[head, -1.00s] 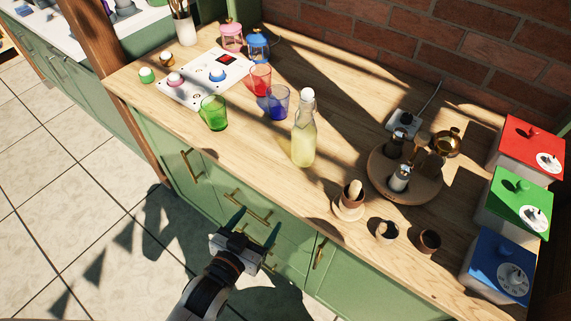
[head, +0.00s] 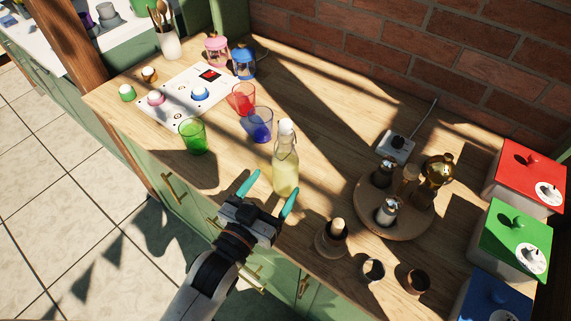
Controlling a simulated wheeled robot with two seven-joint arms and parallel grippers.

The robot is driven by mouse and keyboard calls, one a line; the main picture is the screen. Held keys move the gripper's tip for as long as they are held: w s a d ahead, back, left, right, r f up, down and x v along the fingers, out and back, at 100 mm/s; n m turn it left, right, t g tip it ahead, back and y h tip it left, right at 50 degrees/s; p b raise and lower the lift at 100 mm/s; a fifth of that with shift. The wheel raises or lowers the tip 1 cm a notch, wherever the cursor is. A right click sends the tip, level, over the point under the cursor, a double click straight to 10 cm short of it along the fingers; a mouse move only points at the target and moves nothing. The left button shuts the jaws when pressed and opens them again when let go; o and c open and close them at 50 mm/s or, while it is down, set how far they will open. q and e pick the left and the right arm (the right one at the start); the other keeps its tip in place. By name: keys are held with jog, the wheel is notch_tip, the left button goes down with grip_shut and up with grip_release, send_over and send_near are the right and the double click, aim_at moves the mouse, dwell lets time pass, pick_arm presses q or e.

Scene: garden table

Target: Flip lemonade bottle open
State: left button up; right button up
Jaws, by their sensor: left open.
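The lemonade bottle (head: 286,168) is clear glass with pale yellow liquid and a white stopper (head: 287,127) on top. It stands upright on the wooden counter, and the stopper sits on its mouth. My left gripper (head: 269,186) is open, with teal fingers apart, at the counter's front edge just in front of the bottle. One fingertip overlaps the bottle's lower part in the picture; I cannot tell whether it touches. Nothing is between the fingers. My right gripper is not in view.
Green (head: 193,136), red (head: 244,98) and blue (head: 258,124) glasses stand left of the bottle. A round wooden tray (head: 366,208) with several items is to the right, with small cups in front. Red (head: 530,172) and green (head: 514,240) lidded boxes stand far right. Counter behind the bottle is clear.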

aim_at(280, 177)
pick_arm(q)
jog(key=x, duration=0.6)
jog(key=shift+w+d, duration=0.1)
jog(key=shift+w, duration=0.05)
jog(key=shift+w+d+p, duration=0.3)
jog(key=shift+w, duration=0.35)
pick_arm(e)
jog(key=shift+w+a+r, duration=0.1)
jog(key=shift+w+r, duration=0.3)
pick_arm(q)
jog(key=c, duration=1.5)
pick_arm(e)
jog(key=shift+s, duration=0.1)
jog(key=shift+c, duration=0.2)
pick_arm(q)
jog(key=shift+o, duration=0.2)
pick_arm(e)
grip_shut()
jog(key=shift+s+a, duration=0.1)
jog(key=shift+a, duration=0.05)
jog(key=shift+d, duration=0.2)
